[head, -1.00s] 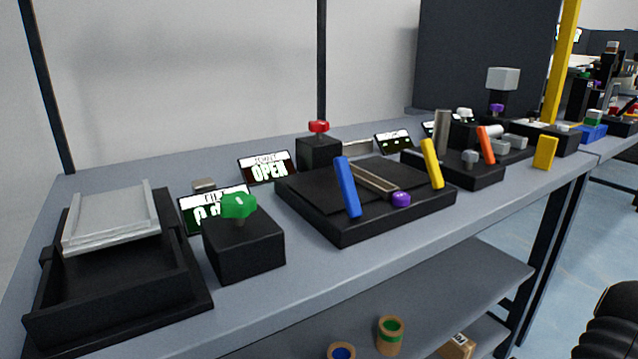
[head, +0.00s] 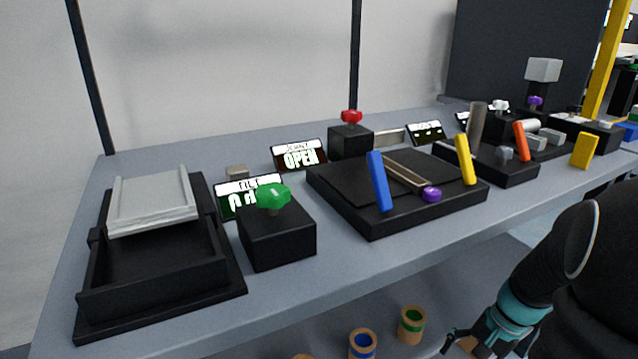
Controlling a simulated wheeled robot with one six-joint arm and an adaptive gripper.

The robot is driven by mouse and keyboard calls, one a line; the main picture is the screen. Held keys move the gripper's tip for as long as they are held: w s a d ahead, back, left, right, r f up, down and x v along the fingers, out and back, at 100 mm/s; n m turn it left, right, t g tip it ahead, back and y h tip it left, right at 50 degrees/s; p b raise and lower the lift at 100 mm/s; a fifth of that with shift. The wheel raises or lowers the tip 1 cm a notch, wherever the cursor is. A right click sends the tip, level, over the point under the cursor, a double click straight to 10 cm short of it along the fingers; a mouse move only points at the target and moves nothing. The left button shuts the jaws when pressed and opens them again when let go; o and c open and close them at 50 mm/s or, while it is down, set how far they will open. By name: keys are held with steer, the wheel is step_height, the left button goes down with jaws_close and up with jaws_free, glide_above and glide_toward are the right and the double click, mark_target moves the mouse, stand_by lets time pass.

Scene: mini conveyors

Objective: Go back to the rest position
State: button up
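My arm (head: 540,262), black with teal bands, reaches down at the lower right of the head view. My gripper (head: 462,343) is at the bottom edge, in front of the bench and at the height of its lower shelf. It is small and partly cut off, so I cannot tell whether its fingers are open or shut. It is well apart from the devices on the bench top.
The bench top (head: 330,260) bears a tilt tray (head: 150,205), a green knob (head: 273,198), a red knob (head: 351,117), and a black conveyor with a blue lever (head: 378,180) and a yellow lever (head: 465,158). Rolls (head: 411,325) stand on the lower shelf near my gripper.

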steer(key=s+a+r+n+t+h+p, duration=0.1)
steer(key=s+a+r+n+t, duration=0.1)
steer(key=a+r+n, duration=0.3)
steer(key=s+a+r+n+t+h+p, duration=0.1)
steer(key=s+a+r+n+t+h, duration=0.1)
steer(key=a+r, duration=0.8)
step_height(320, 180, up, 4)
steer(key=s+n+t, duration=0.1)
steer(key=s+n, duration=0.1)
steer(key=n, duration=0.1)
steer(key=shift+s+a+r+h+p, duration=0.25)
steer(key=shift+a+h+p, duration=0.05)
steer(key=shift+a+p, duration=0.1)
